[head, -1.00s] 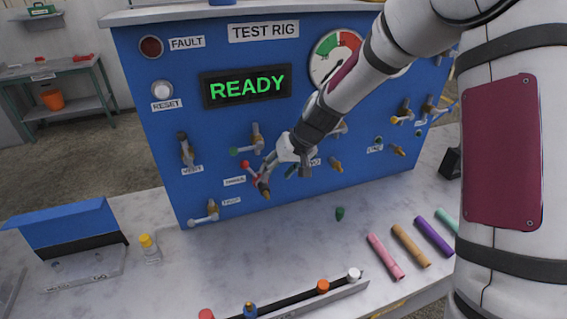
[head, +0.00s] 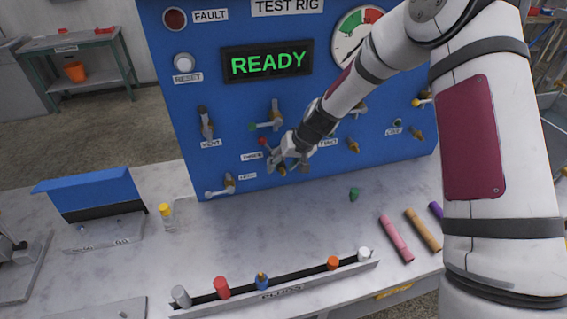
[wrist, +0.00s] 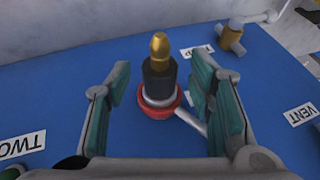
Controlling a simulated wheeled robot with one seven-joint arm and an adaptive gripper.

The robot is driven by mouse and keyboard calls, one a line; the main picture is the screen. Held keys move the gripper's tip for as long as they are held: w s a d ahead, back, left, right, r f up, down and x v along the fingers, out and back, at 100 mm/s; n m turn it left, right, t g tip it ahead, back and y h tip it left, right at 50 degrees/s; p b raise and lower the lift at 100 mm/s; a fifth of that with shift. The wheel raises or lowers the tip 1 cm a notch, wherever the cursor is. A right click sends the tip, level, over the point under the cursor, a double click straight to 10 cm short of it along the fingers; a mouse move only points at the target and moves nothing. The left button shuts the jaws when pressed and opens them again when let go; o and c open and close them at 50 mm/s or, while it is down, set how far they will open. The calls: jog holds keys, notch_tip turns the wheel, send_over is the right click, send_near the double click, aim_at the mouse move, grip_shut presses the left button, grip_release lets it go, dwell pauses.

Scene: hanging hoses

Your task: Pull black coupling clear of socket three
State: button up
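In the wrist view the black coupling (wrist: 160,80) with a brass tip sticks out of a red-ringed socket (wrist: 161,109) on the blue panel. My gripper (wrist: 159,78) is open, one teal-padded finger on each side of the coupling. Gaps show between the pads and the coupling, so neither finger appears to touch it. In the head view my gripper (head: 281,167) is at the lower part of the panel, beside the THREE label (head: 251,156), and largely hides the coupling.
The blue test rig (head: 215,130) carries other fittings, including ones by VENT (head: 206,122) and at lower left (head: 222,188). The bench between is clear.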

grip_shut()
jog(key=shift+s+d+p, duration=0.2)
jog(key=shift+s+p, duration=0.4)
jog(key=shift+s, duration=0.2)
dwell(0.7)
jog(key=shift+s+d+p, duration=0.2)
jog(key=shift+s+p, duration=0.5)
jog(key=shift+s, duration=0.35)
jog(key=shift+s+d+p, duration=0.2)
jog(key=shift+s+p, duration=0.5)
jog(key=shift+s, duration=0.3)
jog(key=shift+r, duration=0.1)
jog(key=shift+s+d+r+p, duration=0.15)
jog(key=shift+s+r+p, duration=0.3)
jog(key=shift+s+r, duration=0.3)
jog(key=shift+s+d+r+p, duration=0.15)
jog(key=shift+s+r+p, duration=0.3)
jog(key=shift+s+r, duration=0.25)
